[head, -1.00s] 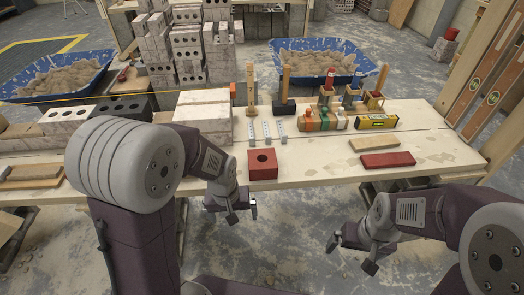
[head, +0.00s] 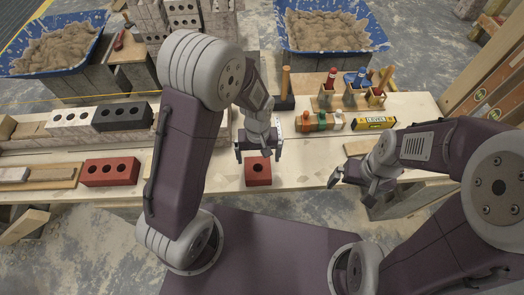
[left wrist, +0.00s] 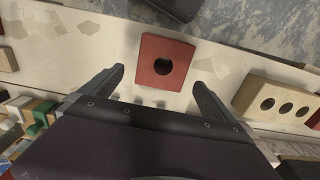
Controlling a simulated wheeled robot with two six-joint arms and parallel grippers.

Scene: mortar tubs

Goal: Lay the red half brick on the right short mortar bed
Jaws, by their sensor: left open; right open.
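The red half brick (head: 258,171) has one round hole and lies on the pale wooden board (head: 305,172), near its front edge. My left gripper (head: 258,150) is open and empty, above and slightly behind it in the head view. In the left wrist view the half brick (left wrist: 160,52) shows ahead of the spread fingers (left wrist: 158,78), apart from them. My right gripper (head: 353,189) is open and empty near the board's front edge, right of the half brick. I cannot make out the right short mortar bed with certainty; my left arm covers part of the board.
A full red brick (head: 110,172) with three holes lies left of my left arm. A black brick (head: 122,116) and a pale brick (head: 72,120) lie behind it. A yellow level (head: 373,123) and tool holders stand back right. Blue mortar tubs (head: 330,50) stand beyond the board.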

